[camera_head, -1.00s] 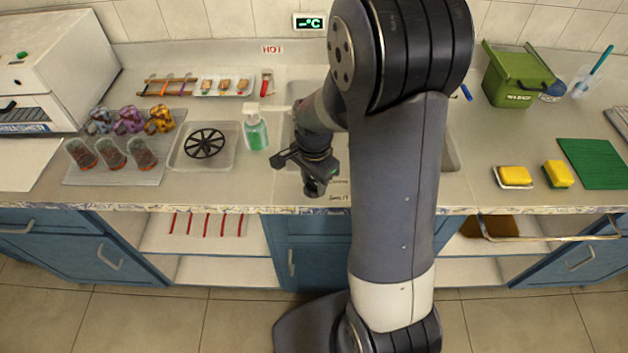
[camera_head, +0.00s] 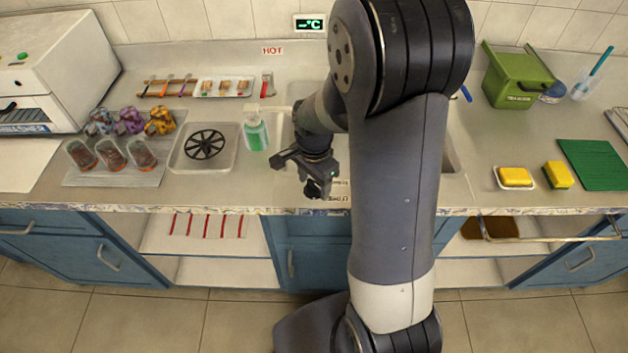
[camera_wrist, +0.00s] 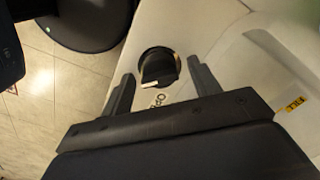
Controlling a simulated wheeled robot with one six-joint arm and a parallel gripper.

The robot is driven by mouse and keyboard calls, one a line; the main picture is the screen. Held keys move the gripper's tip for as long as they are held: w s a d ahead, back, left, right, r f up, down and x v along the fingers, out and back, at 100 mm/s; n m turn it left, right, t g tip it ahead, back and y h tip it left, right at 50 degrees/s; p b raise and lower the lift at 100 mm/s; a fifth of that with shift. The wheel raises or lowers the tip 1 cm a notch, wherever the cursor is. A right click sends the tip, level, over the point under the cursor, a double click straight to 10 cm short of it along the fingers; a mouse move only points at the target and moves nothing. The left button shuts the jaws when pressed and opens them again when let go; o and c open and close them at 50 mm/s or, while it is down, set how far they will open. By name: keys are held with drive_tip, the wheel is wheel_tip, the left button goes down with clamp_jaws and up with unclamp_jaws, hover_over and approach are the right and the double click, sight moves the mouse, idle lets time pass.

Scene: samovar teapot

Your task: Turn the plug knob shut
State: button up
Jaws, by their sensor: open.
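The plug knob (camera_wrist: 158,62) is a round black knob with a pale pointer mark, set on the light counter in the wrist view. Part of a printed label, reading "OP", shows beside it, and the pointer is on that side. My gripper (camera_wrist: 160,67) is open, one finger on each side of the knob, with visible gaps to it. Whether the fingertips reach down to the knob's height, I cannot tell.
The sink behind is mostly hidden by my arm. A soap bottle (camera_head: 255,132) and a tray with a black wheel (camera_head: 205,144) stand left of my gripper. Yellow sponges (camera_head: 514,177) lie far right.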

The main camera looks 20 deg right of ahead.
sight(314, 183)
drive_tip(key=shift+r, duration=0.1)
wheel_tip(314, 183, up, 11)
idle(0.4)
drive_tip(key=shift+f, duration=0.2)
wheel_tip(314, 183, down, 11)
drive_tip(key=shift+r, duration=0.1)
idle(0.4)
